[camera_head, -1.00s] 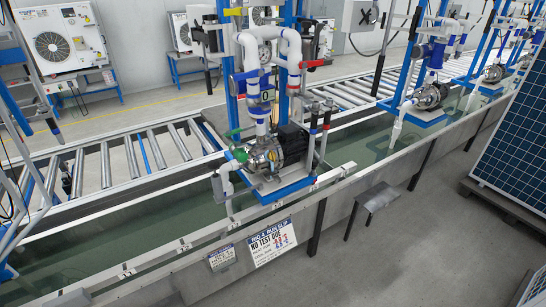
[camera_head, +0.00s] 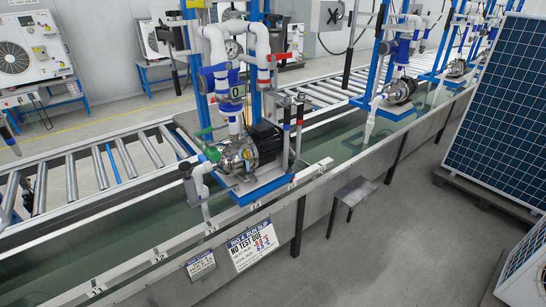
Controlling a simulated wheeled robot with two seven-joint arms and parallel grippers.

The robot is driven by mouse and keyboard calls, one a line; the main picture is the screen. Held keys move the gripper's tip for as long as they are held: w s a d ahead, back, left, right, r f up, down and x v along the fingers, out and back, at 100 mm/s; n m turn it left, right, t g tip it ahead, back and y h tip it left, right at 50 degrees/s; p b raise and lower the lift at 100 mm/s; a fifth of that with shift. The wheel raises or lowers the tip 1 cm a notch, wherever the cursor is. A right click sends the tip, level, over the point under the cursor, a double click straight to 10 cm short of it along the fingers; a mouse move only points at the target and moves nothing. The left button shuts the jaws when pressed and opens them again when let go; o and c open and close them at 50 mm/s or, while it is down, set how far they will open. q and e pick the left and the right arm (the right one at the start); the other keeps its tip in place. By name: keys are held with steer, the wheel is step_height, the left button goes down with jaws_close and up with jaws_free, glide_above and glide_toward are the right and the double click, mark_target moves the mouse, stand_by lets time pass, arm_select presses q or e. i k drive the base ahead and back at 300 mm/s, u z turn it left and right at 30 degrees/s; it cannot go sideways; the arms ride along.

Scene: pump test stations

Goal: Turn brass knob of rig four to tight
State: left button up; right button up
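The nearest pump rig (camera_head: 240,155) stands on a blue base plate (camera_head: 262,192) over the water trough, left of centre. It has white pipes, a blue valve body (camera_head: 222,82), a green handle (camera_head: 207,150), a red handle (camera_head: 281,57) and a dark motor (camera_head: 265,142). A slip board (camera_head: 249,245) below it seems to read "Rig 4 run slip" and "No test due". I cannot pick out a brass knob at this size. Neither of my grippers is in view.
A small grey stool (camera_head: 352,192) stands on the floor in front of the trough (camera_head: 330,195). A blue solar panel stack (camera_head: 500,115) stands at the right. More rigs (camera_head: 400,88) line the trough behind. The grey floor between stool and panels is clear.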

mark_target(246, 155)
steer(key=z, duration=1.7)
steer(key=i, duration=2.6)
steer(key=u, duration=2.3)
